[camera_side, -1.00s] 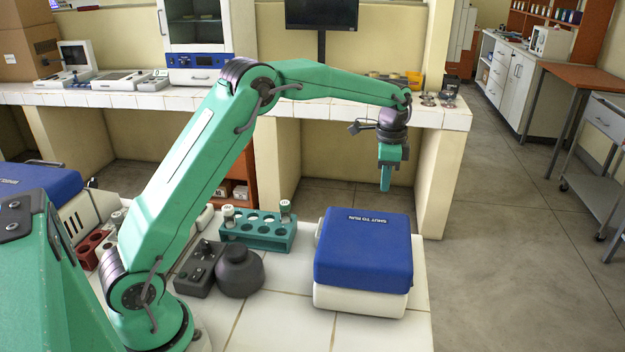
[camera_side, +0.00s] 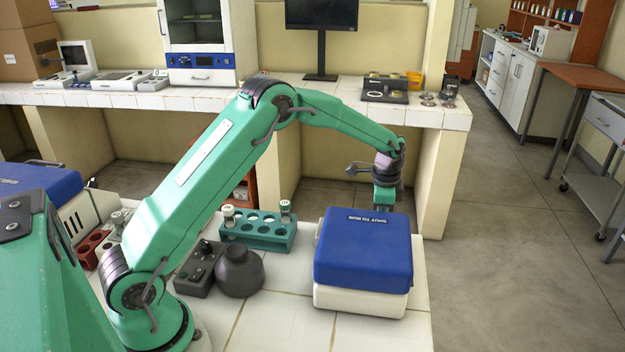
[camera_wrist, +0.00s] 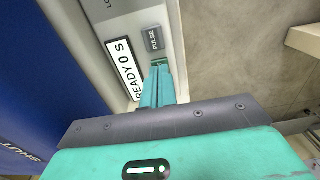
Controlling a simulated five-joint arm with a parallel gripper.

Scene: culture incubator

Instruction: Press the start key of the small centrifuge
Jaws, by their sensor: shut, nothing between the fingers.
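The small centrifuge (camera_side: 362,255) stands at the bench's right end with its blue lid shut. My gripper (camera_side: 384,203) is at its far side; the fingertips are hidden behind the lid in the side view. The wrist view shows its panel (camera_wrist: 95,12), a display (camera_wrist: 124,66) reading "READY 0 S", a grey PULSE key (camera_wrist: 153,38) and a green key (camera_wrist: 159,62), mostly covered by my fingertips. My gripper (camera_wrist: 160,72) is shut and empty, its tips over the green key. I cannot tell whether they touch it.
A teal tube rack (camera_side: 258,243), a dark vortex-like device (camera_side: 238,273) and a dark control box (camera_side: 195,270) stand left of the centrifuge. Another blue-lidded machine (camera_side: 40,182) is at the far left. Beyond the bench's right edge is open floor.

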